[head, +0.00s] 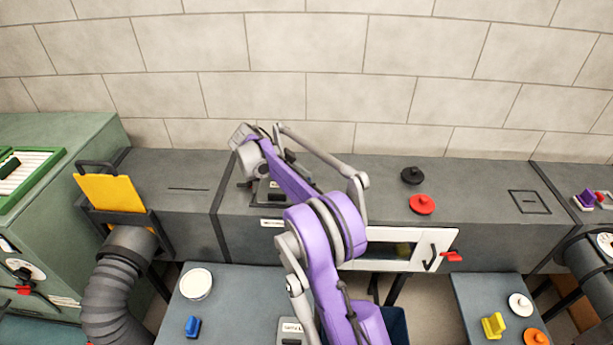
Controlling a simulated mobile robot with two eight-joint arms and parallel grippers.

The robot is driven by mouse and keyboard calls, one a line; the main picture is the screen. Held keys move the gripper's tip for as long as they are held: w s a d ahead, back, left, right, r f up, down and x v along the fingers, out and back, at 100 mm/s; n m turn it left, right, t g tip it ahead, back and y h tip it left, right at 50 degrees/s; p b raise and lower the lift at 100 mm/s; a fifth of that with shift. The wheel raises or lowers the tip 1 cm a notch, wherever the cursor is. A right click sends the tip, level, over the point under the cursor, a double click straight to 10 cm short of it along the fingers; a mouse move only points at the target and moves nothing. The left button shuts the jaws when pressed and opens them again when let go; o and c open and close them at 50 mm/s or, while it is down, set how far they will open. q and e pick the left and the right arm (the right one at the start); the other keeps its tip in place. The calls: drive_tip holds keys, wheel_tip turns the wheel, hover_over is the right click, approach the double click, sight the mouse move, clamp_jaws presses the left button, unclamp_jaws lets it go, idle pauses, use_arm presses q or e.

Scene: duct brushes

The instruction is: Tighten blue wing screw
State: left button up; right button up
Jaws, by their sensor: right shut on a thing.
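My right arm rises from the bottom middle and bends over the grey duct (180,210). Its right gripper (274,186) is down at the duct's top, left of the middle. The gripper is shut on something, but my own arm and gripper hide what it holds. No blue wing screw shows clearly at that place. A small blue winged piece (192,327) stands on the left grey table, well apart from the gripper; I cannot tell whether it is the wing screw. My left gripper is not in view.
A yellow plate (111,193) stands in a slot above a flexible hose (115,290). A black knob (412,175) and a red knob (422,204) sit on the duct. A white round tub (196,284) and a yellow piece (493,325) stand on the tables.

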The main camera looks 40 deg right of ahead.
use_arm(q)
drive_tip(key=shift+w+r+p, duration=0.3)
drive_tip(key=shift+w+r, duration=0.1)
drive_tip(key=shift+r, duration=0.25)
use_arm(e)
drive_tip(key=shift+w+f+m+g+y, duration=0.1)
drive_tip(key=shift+m+g+y, duration=0.3)
drive_tip(key=shift+m+g, duration=0.3)
drive_tip(key=o, duration=1.4)
drive_tip(key=shift+c, duration=0.2)
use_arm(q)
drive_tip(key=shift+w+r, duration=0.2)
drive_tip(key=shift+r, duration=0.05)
use_arm(e)
drive_tip(key=v, duration=1)
drive_tip(key=shift+a+r, duration=0.25)
drive_tip(key=shift+r, duration=0.1)
